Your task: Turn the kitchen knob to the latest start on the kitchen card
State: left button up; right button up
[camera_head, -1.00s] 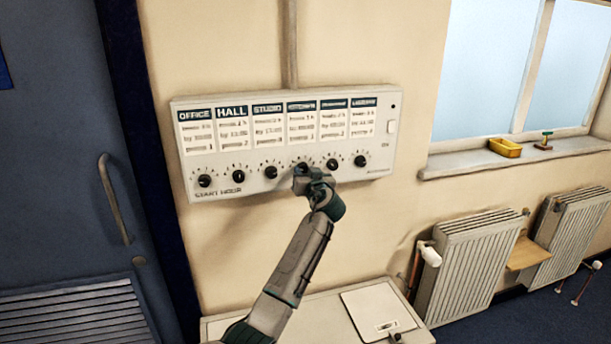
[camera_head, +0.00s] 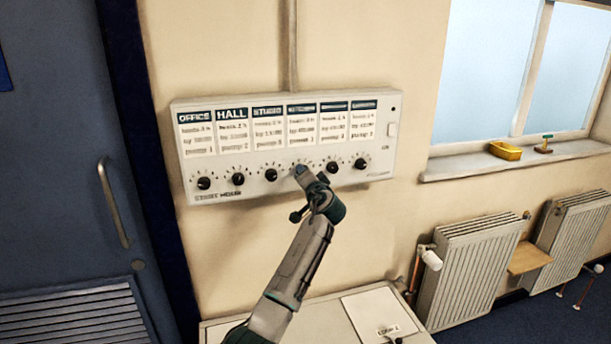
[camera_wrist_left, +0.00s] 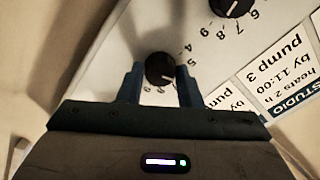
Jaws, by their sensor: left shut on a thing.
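The white control panel (camera_head: 290,188) on the wall has six labelled cards above a row of black knobs. My left gripper (camera_head: 301,171) is at the fourth knob from the left, under a card (camera_head: 302,125) whose heading is too blurred to read. In the left wrist view its fingers (camera_wrist_left: 160,82) are on both sides of that black knob (camera_wrist_left: 160,66) and shut on it. The knob's pale pointer mark aims toward the lower right of that view. Some dial numbers show around it; others are hidden. In the head view the gripper hides this knob. My right gripper is not in view.
The STUDIO card (camera_wrist_left: 296,90) and its knob (camera_wrist_left: 232,5) are beside the held knob. Other knobs (camera_head: 332,165) sit close on either side. A white cabinet top (camera_head: 375,310) is below; a window sill (camera_head: 520,160) and radiators (camera_head: 468,265) are right.

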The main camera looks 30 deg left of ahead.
pick_arm(q)
jog(key=shift+f+m, duration=0.1)
jog(key=shift+m, duration=0.5)
jog(key=o, duration=1)
jog(key=shift+c, duration=0.2)
jog(key=b+v, duration=0.3)
jog(key=v, duration=0.8)
jog(key=shift+b, duration=0.4)
